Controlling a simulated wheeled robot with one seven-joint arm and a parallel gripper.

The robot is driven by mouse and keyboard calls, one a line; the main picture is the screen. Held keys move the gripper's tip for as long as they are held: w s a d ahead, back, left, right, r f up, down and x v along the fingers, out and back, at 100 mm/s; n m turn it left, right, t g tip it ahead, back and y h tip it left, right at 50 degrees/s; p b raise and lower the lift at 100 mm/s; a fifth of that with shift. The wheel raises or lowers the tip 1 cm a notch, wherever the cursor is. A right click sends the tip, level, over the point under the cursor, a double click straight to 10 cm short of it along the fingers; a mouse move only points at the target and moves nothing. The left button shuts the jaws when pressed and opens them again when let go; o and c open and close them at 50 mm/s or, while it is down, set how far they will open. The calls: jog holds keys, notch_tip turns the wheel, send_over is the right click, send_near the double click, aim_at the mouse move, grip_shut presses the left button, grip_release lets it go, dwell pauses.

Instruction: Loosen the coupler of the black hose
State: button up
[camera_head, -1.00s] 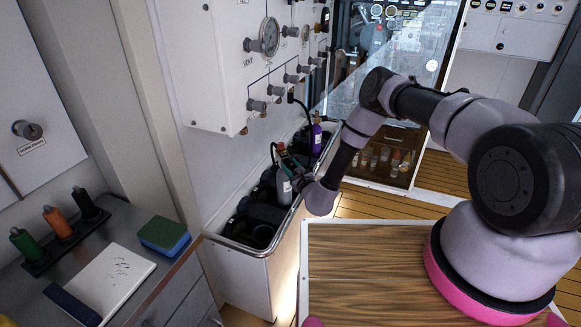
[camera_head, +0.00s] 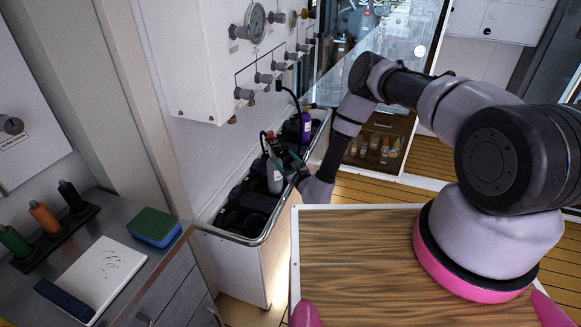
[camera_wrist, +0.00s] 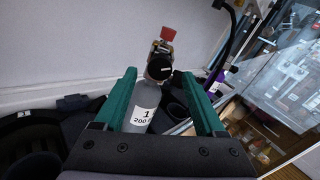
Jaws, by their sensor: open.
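A grey bottle (camera_head: 275,180) with a white label stands in the rack at the wall. A thin black hose (camera_head: 263,143) rises beside the bottle's top in the head view. My gripper (camera_wrist: 157,76) is open, with green fingers left and right of the coupler in the picture. I cannot tell whether they touch it. In the head view my gripper (camera_head: 292,160) is beside the bottle's top.
A purple bottle (camera_head: 305,125) with its own black hose (camera_head: 290,94) stands farther back in the rack (camera_head: 262,240). A panel of knobs and a gauge (camera_head: 256,20) hangs above. A glass-fronted cabinet (camera_head: 380,150) is behind. A counter with a sponge (camera_head: 153,226) is at left.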

jog(key=v, duration=0.6)
jog(key=shift+s+d, duration=0.2)
jog(key=shift+s, duration=0.15)
